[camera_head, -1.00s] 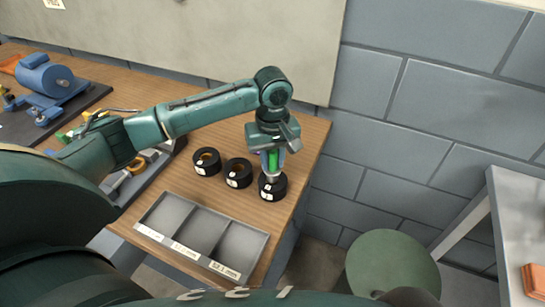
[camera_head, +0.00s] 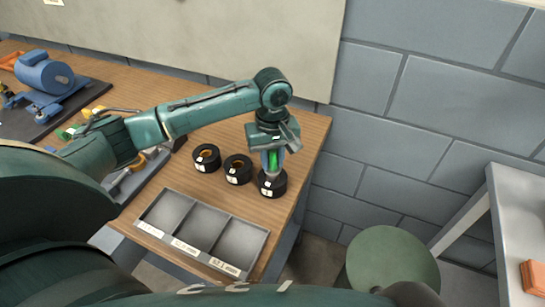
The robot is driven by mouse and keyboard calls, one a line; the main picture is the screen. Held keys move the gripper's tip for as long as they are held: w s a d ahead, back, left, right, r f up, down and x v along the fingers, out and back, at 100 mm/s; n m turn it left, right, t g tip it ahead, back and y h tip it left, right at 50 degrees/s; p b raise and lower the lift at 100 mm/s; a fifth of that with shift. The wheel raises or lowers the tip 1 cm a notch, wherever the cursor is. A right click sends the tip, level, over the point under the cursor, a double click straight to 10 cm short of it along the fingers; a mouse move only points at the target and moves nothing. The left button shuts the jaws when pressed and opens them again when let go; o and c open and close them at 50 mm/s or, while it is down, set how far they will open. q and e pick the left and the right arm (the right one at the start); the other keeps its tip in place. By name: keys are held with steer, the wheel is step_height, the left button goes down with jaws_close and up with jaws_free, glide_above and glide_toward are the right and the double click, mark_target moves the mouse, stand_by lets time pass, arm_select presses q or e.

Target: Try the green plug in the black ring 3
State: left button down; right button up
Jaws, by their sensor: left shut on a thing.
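My left gripper (camera_head: 272,164) points down over the rightmost of three black rings in a row on the wooden bench. It is shut on the green plug (camera_head: 273,159), a green upright piece with a pale lower end. The plug's lower end meets the top of the rightmost black ring (camera_head: 272,184); I cannot tell how deep it sits. Each ring has a small white label, too small to read surely. My right gripper is not in view.
A grey three-compartment tray (camera_head: 230,212) with white labels stands at the bench's front edge, its compartments empty. A blue machine (camera_head: 46,76) on a dark plate is at the far left. A green round stool (camera_head: 392,262) and a light table (camera_head: 520,215) are at the right.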

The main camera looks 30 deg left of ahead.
arm_select(q)
steer(key=shift+r, duration=0.15)
steer(key=shift+r, duration=1)
steer(key=shift+r, duration=2)
steer(key=shift+d, duration=0.1)
